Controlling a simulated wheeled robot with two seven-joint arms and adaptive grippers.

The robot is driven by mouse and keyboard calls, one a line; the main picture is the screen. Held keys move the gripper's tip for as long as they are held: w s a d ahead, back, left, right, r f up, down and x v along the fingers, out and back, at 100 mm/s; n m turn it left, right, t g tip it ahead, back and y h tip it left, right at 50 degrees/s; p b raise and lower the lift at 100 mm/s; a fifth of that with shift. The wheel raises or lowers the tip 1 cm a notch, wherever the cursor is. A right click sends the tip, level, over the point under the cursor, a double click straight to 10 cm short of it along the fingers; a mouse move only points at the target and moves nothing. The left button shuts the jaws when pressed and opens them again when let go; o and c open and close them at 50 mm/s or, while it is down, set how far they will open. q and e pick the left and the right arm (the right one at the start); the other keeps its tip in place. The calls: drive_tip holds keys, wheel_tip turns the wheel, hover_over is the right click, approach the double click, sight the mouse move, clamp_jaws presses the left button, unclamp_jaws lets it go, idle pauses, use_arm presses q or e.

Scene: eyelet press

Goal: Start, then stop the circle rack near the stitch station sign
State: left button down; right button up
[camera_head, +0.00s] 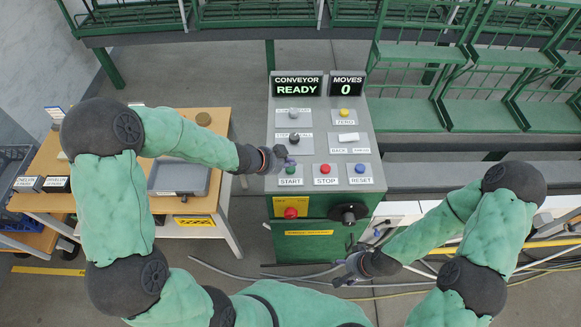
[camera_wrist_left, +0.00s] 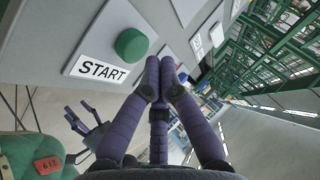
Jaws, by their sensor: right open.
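The control panel (camera_head: 320,125) has a green START button (camera_head: 291,170), a red STOP button (camera_head: 325,169) and a blue RESET button (camera_head: 360,168). Its displays read CONVEYOR READY (camera_head: 297,86) and MOVES 0 (camera_head: 347,86). My left gripper (camera_head: 286,158) is at the panel just above START in the head view. In the left wrist view its fingers (camera_wrist_left: 161,78) are together and empty, beside the green button (camera_wrist_left: 131,44) and apart from it. My right gripper (camera_head: 346,270) is open and empty, low in front of the cabinet. I cannot make out a stitch station sign.
A yellow ZERO button (camera_head: 344,115), a white BACK/FWD switch (camera_head: 348,137) and a black knob (camera_head: 294,138) are also on the panel. A red button on yellow (camera_head: 291,212) is on the cabinet front. A wooden table (camera_head: 215,125) stands left; green racks (camera_head: 490,75) stand behind.

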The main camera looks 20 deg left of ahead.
use_arm(q)
drive_tip(key=shift+f, duration=0.1)
idle(0.5)
drive_tip(key=shift+f+b, duration=0.3)
